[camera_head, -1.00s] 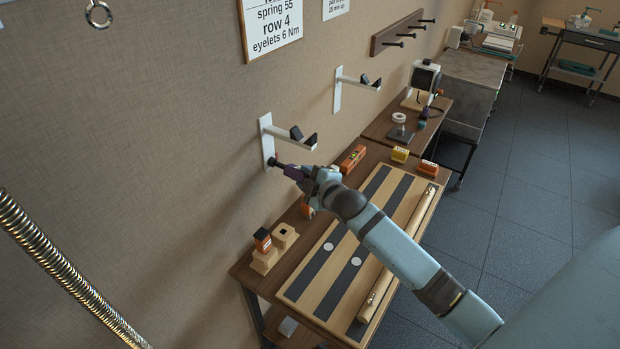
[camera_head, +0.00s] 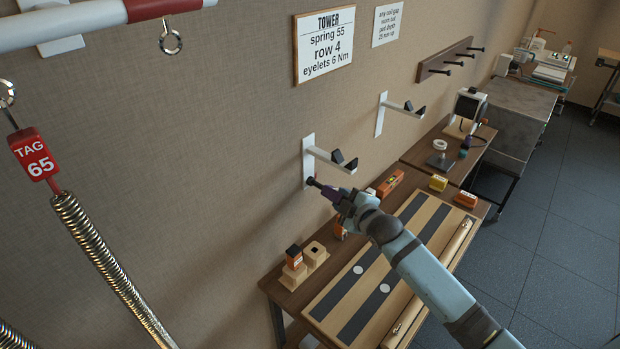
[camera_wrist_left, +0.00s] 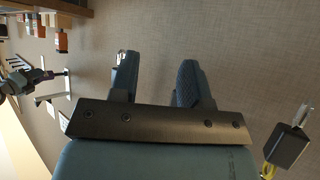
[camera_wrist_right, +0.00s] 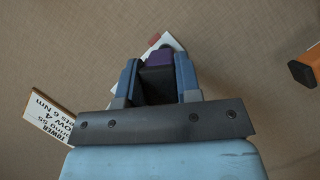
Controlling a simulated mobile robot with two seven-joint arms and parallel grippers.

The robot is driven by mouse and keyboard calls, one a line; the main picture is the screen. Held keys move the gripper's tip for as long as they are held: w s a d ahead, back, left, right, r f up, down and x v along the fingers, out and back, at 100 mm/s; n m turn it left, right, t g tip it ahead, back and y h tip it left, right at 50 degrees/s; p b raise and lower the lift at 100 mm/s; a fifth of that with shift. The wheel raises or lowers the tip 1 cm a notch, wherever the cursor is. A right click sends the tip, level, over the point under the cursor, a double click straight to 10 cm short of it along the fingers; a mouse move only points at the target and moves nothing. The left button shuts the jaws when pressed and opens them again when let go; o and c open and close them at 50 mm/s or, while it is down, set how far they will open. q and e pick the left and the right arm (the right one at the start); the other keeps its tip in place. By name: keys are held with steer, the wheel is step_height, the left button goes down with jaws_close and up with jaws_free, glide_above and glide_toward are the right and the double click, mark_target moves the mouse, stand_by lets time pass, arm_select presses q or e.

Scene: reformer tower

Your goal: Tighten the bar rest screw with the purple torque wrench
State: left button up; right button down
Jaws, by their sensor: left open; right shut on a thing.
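My right gripper (camera_head: 350,200) is shut on the purple torque wrench (camera_head: 341,195). The wrench points left to the wall, its dark tip at the lower end of the near white bar rest's wall plate (camera_head: 308,160). I cannot tell whether the tip touches; the screw is not distinguishable. In the right wrist view the purple wrench (camera_wrist_right: 159,57) sits between the fingers, with part of a white plate (camera_wrist_right: 174,42) behind it. My left gripper (camera_wrist_left: 157,80) is open and empty, facing bare wall in its wrist view; the head view does not show it.
A second white bar rest (camera_head: 381,113) is farther along the wall. The wooden bench (camera_head: 283,295) below holds small blocks, a striped board and a rail. At left hang a coil spring (camera_head: 100,255) with a red tag (camera_head: 35,155) and a white bar (camera_head: 70,22).

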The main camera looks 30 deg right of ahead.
steer(key=shift+m+p, duration=0.5)
steer(key=shift+p, duration=0.35)
steer(key=shift+r, duration=0.1)
steer(key=shift+m+g+y+p, duration=0.5)
steer(key=shift+m+g+p, duration=0.15)
steer(key=shift+p, duration=0.6)
steer(key=shift+m, duration=0.25)
